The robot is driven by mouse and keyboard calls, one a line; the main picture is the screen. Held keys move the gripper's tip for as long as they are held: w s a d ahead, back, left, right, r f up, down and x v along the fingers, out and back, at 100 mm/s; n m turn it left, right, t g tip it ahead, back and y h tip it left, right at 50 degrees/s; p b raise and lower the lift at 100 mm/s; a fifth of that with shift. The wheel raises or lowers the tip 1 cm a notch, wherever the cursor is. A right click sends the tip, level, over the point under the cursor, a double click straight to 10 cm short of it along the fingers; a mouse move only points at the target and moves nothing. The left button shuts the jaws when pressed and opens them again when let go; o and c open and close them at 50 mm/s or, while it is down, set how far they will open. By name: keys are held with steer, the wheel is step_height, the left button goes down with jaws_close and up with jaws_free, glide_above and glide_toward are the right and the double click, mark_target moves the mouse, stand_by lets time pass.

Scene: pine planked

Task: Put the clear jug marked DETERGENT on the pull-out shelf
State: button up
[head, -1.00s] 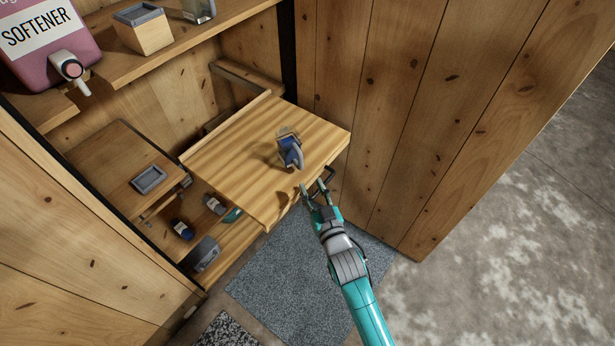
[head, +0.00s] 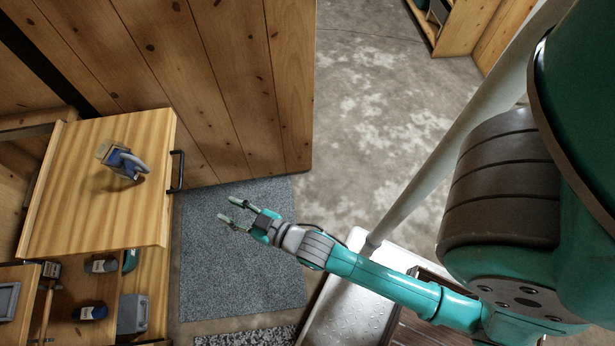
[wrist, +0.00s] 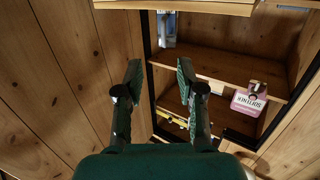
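The pull-out shelf (head: 75,205), a pale striped board with a black handle (head: 177,171) on its front, is extended in the head view. A small clear-looking jug with a blue handle or cap (head: 124,163) rests on it, near the handle end. I cannot read its label. My gripper (head: 228,212) is open and empty in the head view, over the grey mat, apart from the shelf's front and to the right of it. In the wrist view my gripper's fingers (wrist: 158,85) are spread with nothing between them.
A grey mat (head: 235,270) lies before the cupboard. Below the shelf are dark bottles (head: 90,312) and a grey container (head: 132,314). A plank wall (head: 230,90) stands behind. A pink SOFTENER jug (wrist: 249,99) shows in the wrist view. Concrete floor (head: 370,110) is open at the right.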

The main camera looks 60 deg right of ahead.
steer(key=s+r+g, duration=0.1)
steer(key=s+r, duration=0.3)
steer(key=s, duration=0.9)
steer(key=s+d+r+g, duration=0.1)
steer(key=s+r, duration=0.4)
steer(key=s, duration=0.8)
steer(key=shift+d+r+h, duration=0.2)
steer(key=shift+h, duration=0.1)
